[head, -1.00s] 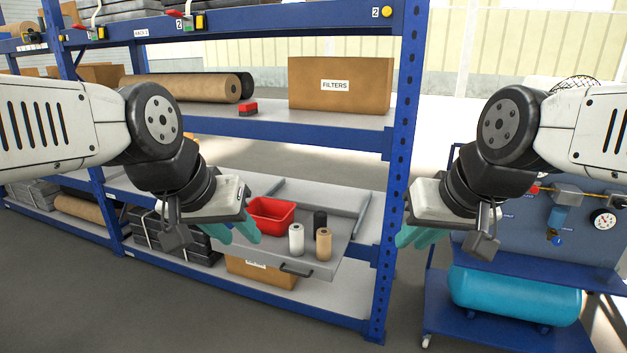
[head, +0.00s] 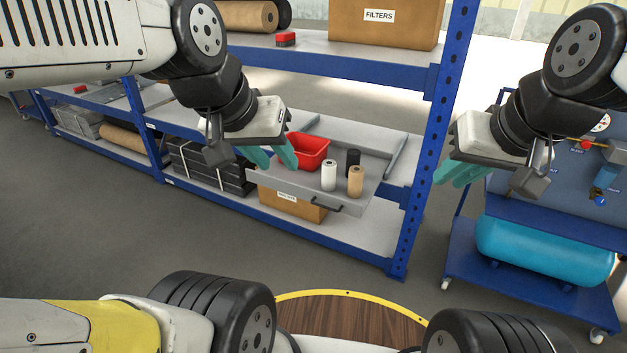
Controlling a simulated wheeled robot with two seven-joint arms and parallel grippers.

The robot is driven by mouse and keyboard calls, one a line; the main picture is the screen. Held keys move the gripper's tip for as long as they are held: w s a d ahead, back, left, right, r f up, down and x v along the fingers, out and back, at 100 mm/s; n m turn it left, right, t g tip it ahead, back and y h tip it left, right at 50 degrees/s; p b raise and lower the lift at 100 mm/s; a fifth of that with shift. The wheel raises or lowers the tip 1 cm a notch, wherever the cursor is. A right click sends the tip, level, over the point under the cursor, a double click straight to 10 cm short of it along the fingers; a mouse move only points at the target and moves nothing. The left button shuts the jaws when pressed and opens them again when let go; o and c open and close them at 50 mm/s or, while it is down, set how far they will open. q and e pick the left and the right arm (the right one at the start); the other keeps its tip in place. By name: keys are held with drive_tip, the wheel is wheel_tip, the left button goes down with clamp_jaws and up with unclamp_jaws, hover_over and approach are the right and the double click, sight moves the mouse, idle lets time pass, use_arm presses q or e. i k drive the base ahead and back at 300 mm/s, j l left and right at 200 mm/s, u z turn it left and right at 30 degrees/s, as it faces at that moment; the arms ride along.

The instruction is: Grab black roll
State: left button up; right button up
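The black roll (head: 352,158) stands upright on the pulled-out grey drawer tray (head: 284,181), behind a white roll (head: 328,175) and a tan roll (head: 355,181). The tan roll hides part of its lower right. My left gripper (head: 272,160) has teal fingers spread apart, with nothing seen between them. It appears at the tray's left side, left of the rolls in the picture. My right gripper (head: 457,172) appears right of the blue rack post, away from the rolls. Its teal fingers look slightly apart and empty.
A red bin (head: 306,151) sits on the tray behind the white roll. The blue rack post (head: 437,130) stands between the tray and my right gripper. A shelf with a FILTERS box (head: 385,22) is above. A blue cart with a turquoise tank (head: 545,250) is at right.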

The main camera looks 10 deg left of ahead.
sight(354, 155)
drive_tip(key=i+l+u, duration=0.2)
drive_tip(key=i, duration=0.35)
drive_tip(key=i+l+u, duration=0.15)
drive_tip(key=i, duration=0.35)
drive_tip(key=i+l+u, duration=0.2)
drive_tip(key=i, duration=0.3)
